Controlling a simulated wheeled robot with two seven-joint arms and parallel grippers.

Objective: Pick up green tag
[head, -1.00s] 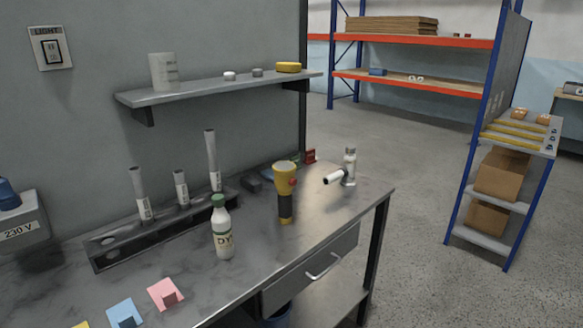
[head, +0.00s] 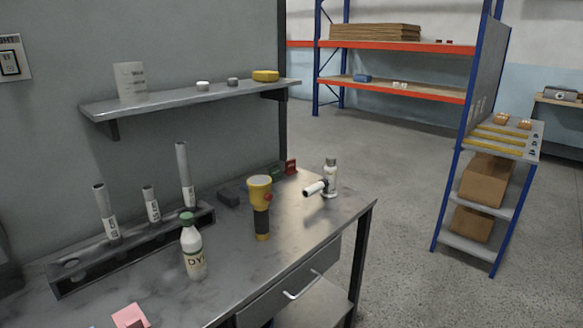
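A small green item (head: 276,170), which looks like the green tag, stands at the far back end of the metal workbench (head: 225,265). It is beside a small red tag-like item (head: 291,167) and is too small to make out in detail. Neither of my grippers is in view.
On the bench stand a yellow-black flashlight (head: 260,205), a green-capped bottle (head: 193,248), a white fitting (head: 328,180) and a rack (head: 130,250) with tubes. A wall shelf (head: 190,98) hangs above. Open floor (head: 400,190) lies right of the bench.

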